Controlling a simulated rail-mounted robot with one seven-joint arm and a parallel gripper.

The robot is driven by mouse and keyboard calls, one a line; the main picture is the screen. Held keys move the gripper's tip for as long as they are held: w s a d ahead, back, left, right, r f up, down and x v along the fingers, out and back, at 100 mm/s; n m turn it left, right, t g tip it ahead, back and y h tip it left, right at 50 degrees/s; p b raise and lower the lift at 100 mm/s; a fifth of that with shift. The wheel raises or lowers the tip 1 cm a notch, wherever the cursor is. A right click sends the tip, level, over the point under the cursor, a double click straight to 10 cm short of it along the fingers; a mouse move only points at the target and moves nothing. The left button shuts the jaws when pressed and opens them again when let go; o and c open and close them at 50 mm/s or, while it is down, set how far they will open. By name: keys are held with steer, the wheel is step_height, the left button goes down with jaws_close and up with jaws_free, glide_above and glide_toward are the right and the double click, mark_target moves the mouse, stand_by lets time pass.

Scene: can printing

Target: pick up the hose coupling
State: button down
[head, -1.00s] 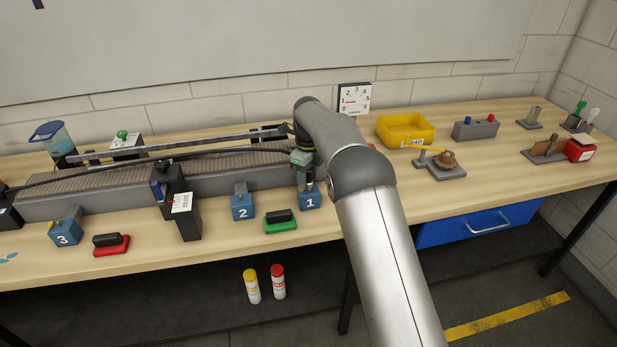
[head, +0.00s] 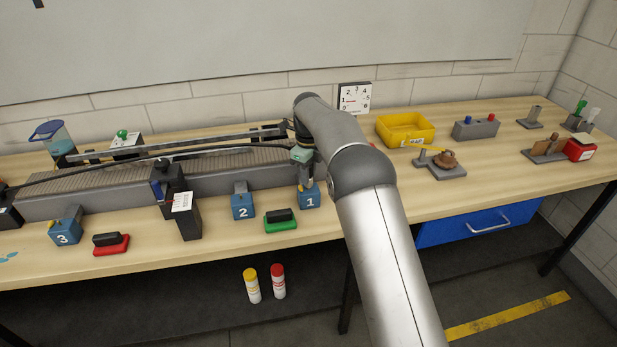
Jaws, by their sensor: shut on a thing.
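My gripper (head: 304,184) points down at the front edge of the conveyor, right at the blue block marked 1 (head: 310,200). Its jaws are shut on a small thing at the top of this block. I take it to be the hose coupling, but it is too small and too covered by the fingers to make out its shape. A thin black hose (head: 150,157) runs over the conveyor from the left toward my wrist; its right end is hidden there. I cannot tell whether the held thing is clear of the block.
Blue blocks 2 (head: 242,206) and 3 (head: 65,232) stand left along the conveyor (head: 110,190). A green-based handle (head: 280,222) lies close by in front. A black stand (head: 188,215) rises left. A yellow bin (head: 405,130) stands right; the table between is partly hidden by my arm.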

steer(key=s+a+r+b, duration=0.4)
steer(key=s+a+r, duration=0.4)
steer(key=s+r, duration=0.4)
step_height(320, 180, up, 7)
steer(key=p, duration=0.7)
steer(key=shift+w, duration=0.2)
stand_by(0.3)
